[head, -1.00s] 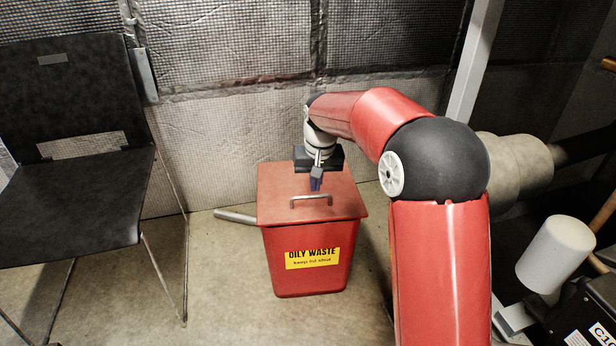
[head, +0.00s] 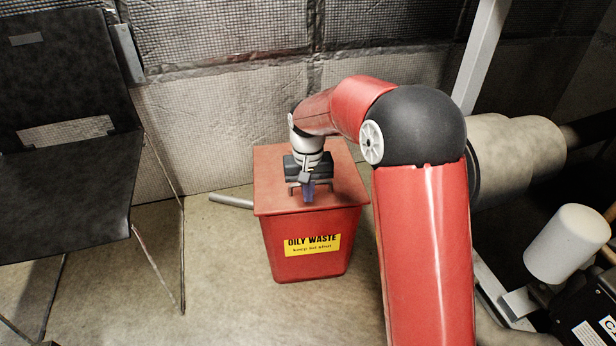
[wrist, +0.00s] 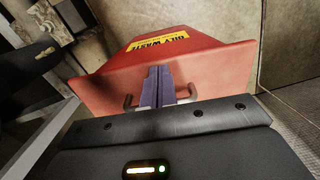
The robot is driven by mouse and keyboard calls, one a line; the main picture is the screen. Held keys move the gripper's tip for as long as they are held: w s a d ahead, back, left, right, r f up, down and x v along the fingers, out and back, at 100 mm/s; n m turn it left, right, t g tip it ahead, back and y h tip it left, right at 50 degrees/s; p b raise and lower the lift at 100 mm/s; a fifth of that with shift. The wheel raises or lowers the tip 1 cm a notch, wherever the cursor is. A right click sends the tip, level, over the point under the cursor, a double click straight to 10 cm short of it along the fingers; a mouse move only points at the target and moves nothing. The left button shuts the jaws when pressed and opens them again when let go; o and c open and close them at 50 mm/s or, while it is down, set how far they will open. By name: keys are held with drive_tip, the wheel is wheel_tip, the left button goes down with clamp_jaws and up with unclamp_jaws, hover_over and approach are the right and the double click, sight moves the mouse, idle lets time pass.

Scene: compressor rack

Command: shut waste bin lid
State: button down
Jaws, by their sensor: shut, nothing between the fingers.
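The red waste bin (head: 282,262) stands on the floor with a yellow OILY WASTE label. Its flat red lid (head: 345,188) lies down over the bin's top, with no gap that I can see. My gripper (head: 308,196) is shut and empty, over the front middle of the lid at the metal handle (head: 294,187), which it partly hides. In the wrist view, the shut fingers (wrist: 157,78) reach over the lid (wrist: 215,72), with the handle's ends (wrist: 128,103) showing on both sides. I cannot tell whether the fingertips touch the lid.
A black chair (head: 70,185) stands to the left. A grey pipe (head: 231,201) lies on the floor by the bin. Machinery with a white cylinder (head: 566,245) is at the right. A quilted wall (head: 215,130) is close behind; floor in front of the bin is clear.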

drive_tip(key=shift+f, duration=1.25)
